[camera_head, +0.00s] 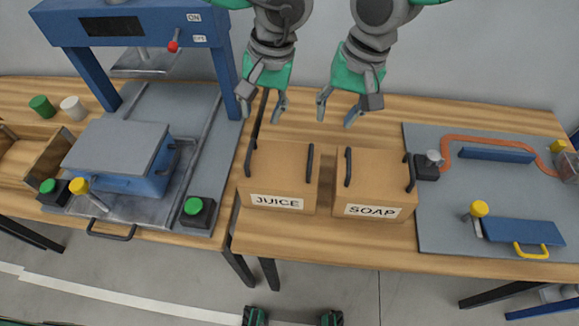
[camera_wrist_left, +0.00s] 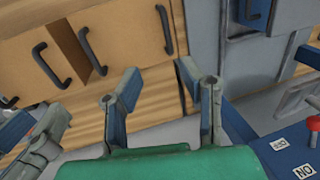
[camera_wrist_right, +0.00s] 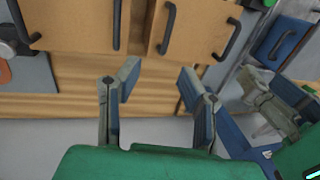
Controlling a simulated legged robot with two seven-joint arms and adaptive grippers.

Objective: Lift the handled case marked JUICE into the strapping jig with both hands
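The JUICE case (camera_head: 278,180) is a brown box standing on the wooden table, with a dark upright handle on its left side (camera_head: 251,158) and another on its right side (camera_head: 310,162). Its top shows in the left wrist view (camera_wrist_left: 128,35) and the right wrist view (camera_wrist_right: 200,35). My left gripper (camera_head: 262,112) is open and empty, beyond the case's far edge. My right gripper (camera_head: 338,117) is open and empty, beyond the gap between the two cases. Neither touches a handle. A grey board (camera_head: 450,215) with blue blocks and an orange strip lies right; I cannot tell whether it is the jig.
The SOAP case (camera_head: 374,190) stands close right of JUICE, with a narrow gap. A blue press frame (camera_head: 226,75) stands left, over a grey plate with a blue, grey-topped block (camera_head: 115,148).

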